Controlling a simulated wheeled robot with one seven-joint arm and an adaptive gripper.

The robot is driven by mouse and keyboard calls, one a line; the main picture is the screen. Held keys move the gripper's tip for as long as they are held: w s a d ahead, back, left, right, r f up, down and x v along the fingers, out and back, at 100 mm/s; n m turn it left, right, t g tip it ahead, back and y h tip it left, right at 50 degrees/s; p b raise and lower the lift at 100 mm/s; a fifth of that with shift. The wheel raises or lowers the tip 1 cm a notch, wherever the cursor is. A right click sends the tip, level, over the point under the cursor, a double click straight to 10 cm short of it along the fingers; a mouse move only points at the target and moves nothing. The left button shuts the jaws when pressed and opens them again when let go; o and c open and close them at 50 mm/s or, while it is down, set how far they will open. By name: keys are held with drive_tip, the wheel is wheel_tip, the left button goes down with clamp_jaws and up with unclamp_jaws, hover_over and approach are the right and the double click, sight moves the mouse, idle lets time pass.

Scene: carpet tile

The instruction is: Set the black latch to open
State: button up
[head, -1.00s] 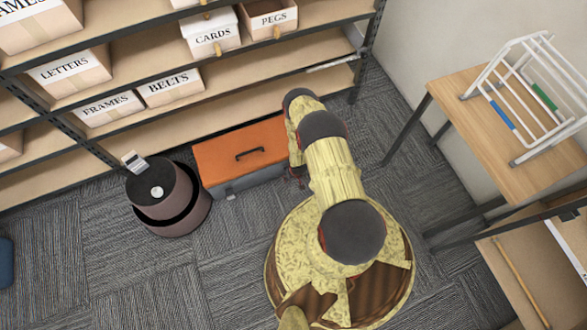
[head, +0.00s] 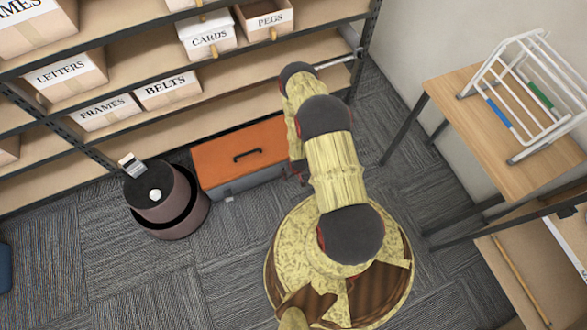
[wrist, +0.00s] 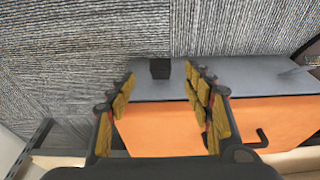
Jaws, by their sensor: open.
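The black latch (wrist: 160,68) is a small dark block at the edge of the grey body (wrist: 245,78) of a box with an orange lid (wrist: 165,130), in the wrist view. My gripper (wrist: 159,77) is open, with its yellow-padded fingers to the left and right of the latch in the picture. I cannot tell whether they touch it. In the head view the orange lid (head: 225,155) shows left of my arm. My arm hides the black latch there, and only a bit of my gripper (head: 298,172) shows.
A round dark bin (head: 180,215) stands left of the box. Shelving (head: 60,160) rises behind it. A wooden table (head: 465,110) with a white rack (head: 540,90) stands right. Carpet in front is clear.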

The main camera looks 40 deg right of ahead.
drive_tip(key=shift+v, duration=1)
drive_tip(key=shift+s, duration=0.15)
